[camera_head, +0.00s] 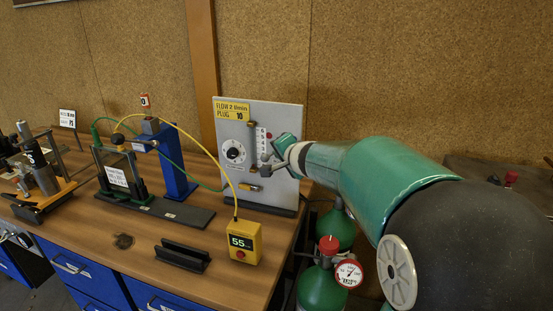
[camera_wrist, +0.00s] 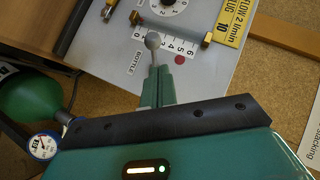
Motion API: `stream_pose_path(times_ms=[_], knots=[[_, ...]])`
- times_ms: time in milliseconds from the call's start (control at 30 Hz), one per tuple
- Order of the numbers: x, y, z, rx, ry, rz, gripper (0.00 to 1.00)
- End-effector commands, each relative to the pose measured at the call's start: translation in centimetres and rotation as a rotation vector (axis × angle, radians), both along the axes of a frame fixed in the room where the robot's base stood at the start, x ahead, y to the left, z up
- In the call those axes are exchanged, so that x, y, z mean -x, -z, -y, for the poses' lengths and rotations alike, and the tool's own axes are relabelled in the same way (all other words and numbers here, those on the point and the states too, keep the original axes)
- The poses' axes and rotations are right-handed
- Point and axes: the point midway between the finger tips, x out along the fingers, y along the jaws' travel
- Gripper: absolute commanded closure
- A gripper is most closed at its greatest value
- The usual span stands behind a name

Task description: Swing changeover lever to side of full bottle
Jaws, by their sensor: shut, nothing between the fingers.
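The changeover lever (camera_wrist: 153,42) shows in the wrist view as a grey rod with a rounded knob, in front of the grey panel beside the word BOTTLE. My gripper (camera_wrist: 157,72) is shut and empty, with its fingertips right at the lower part of the rod; I cannot tell whether they touch. In the head view my gripper (camera_head: 273,160) is at the right part of the upright panel (camera_head: 285,115) and partly hides the lever area. Two green bottles, one behind (camera_head: 336,229) and one in front (camera_head: 318,289), stand right of the bench. A gauge (camera_head: 348,273) is at the front one; its reading is too small to tell.
The panel carries a dial (camera_head: 234,152), a flow scale (camera_head: 262,138) and a yellow label (camera_head: 232,110). A yellow meter box (camera_head: 243,242) showing 55, a black channel (camera_head: 183,255) and a blue stand (camera_head: 176,170) with cables are on the bench. Bare bench lies front left.

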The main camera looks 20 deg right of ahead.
Motion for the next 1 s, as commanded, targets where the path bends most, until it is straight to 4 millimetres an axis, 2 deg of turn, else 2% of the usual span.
stream_pose_path(times_ms=[300,500,667,1000], knots=[[4.4,-2.5,-3.1,0.003,-0.003,0.005,1.0],[6.7,-3.5,-4.5,0.003,-0.004,0.003,1.0],[7.4,-3.8,-4.9,0.0,-0.002,0.001,1.0],[7.7,-3.8,-4.8,0.003,-0.005,0.001,1.0]])
